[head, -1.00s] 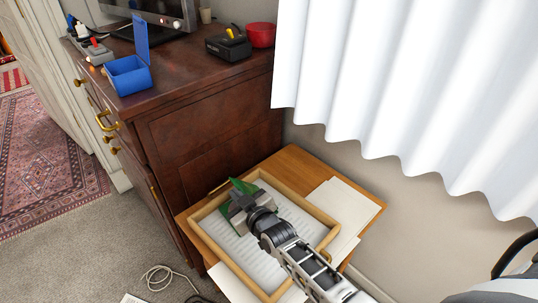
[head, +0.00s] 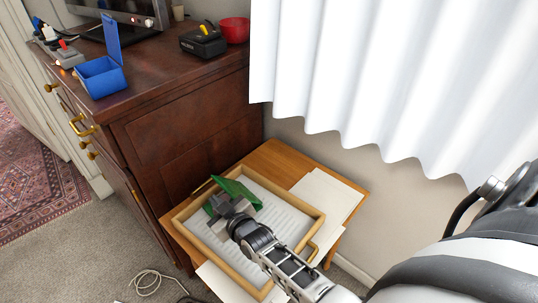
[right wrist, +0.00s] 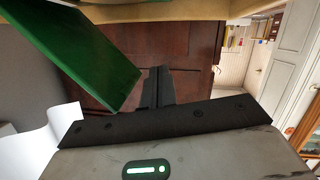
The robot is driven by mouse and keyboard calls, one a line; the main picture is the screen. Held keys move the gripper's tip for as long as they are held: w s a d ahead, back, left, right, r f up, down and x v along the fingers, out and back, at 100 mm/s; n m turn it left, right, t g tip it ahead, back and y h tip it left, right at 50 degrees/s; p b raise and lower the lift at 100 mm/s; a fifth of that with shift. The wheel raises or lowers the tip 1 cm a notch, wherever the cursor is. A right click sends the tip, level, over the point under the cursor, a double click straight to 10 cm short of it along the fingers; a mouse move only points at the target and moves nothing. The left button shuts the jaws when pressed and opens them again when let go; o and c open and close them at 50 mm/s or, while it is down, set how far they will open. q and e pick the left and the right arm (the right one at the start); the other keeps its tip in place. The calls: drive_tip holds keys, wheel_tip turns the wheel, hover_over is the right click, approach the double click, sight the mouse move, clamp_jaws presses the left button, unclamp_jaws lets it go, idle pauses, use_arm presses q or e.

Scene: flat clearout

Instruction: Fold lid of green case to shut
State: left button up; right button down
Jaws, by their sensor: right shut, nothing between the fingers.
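The green case (head: 243,190) is in the wooden tray (head: 315,213) on the small table. A green panel, seemingly its lid, is tilted; the gripper hides much of the case. In the right wrist view a flat green panel (right wrist: 75,50) slants at the upper left, close beside the fingers. My right gripper (head: 216,205) is over the tray at the near left side of the case. Its fingers are together and empty, and also show in the right wrist view (right wrist: 158,88). I cannot tell whether they touch the panel. My left gripper is out of view.
White sheets (head: 322,194) lie beside the tray and a lined sheet lies in it. The brown dresser (head: 190,130) stands close behind, bearing an open blue box (head: 101,78), a black device (head: 203,42) and a red bowl (head: 235,30). A white curtain (head: 385,75) hangs at right.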

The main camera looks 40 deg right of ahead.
idle(0.7)
